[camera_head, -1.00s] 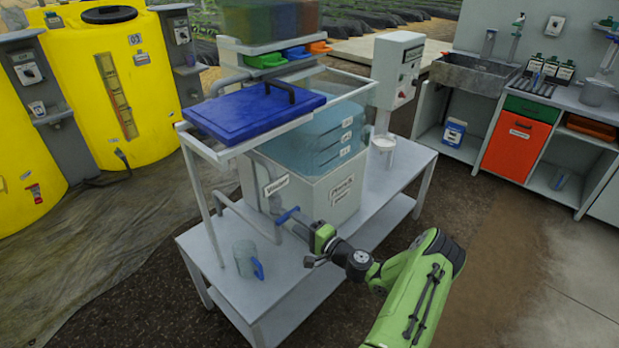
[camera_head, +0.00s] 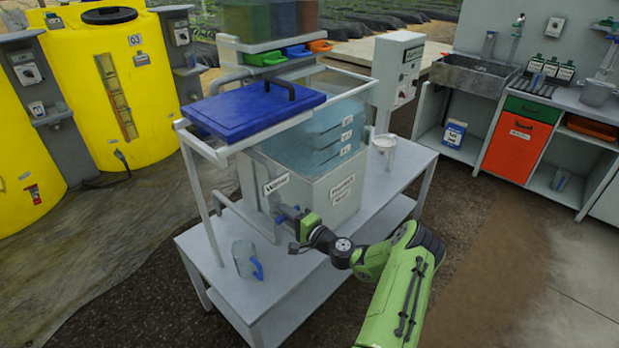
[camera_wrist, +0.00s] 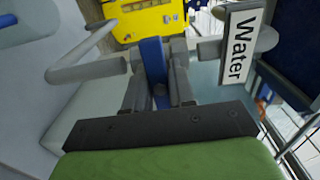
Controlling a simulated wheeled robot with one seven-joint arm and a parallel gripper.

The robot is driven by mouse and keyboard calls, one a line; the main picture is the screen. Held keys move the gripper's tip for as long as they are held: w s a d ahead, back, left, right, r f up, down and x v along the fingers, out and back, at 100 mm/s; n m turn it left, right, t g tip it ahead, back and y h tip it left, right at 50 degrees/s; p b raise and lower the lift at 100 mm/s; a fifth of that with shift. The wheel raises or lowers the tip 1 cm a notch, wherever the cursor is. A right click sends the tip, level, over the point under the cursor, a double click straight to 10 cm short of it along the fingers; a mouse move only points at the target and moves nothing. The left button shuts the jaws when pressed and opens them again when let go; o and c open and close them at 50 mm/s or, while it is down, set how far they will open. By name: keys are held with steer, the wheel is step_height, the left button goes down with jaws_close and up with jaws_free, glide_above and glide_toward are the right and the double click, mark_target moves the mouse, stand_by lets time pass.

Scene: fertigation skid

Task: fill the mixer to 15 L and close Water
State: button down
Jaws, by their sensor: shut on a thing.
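The mixer (camera_head: 318,140) is a translucent tank with bluish water and level marks on its side, standing on a white box. I cannot read the marks surely. The Water sign (camera_head: 276,184) is on the pipework at its left, and also shows in the wrist view (camera_wrist: 238,45). My gripper (camera_head: 291,217) is shut on the blue Water valve handle (camera_wrist: 153,62). In the wrist view the handle stands between my two grey fingers (camera_wrist: 158,88). In the head view my gripper mostly hides the handle.
A clear jug with a blue handle (camera_head: 243,260) is on the white table (camera_head: 290,292), left of my gripper. A blue lid (camera_head: 255,107) rests on the frame above. Yellow tanks (camera_head: 118,90) stand at the back left.

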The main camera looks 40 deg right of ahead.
steer(key=shift+f, duration=0.1)
stand_by(0.3)
steer(key=shift+f+n+b, duration=0.2)
steer(key=shift+n+b, duration=0.7)
steer(key=shift+b, duration=0.15)
steer(key=shift+n+b, duration=0.65)
steer(key=shift+n, duration=0.05)
steer(key=shift+r+n, duration=0.1)
steer(key=shift+n, duration=0.2)
steer(key=shift+r, duration=0.15)
stand_by(5.4)
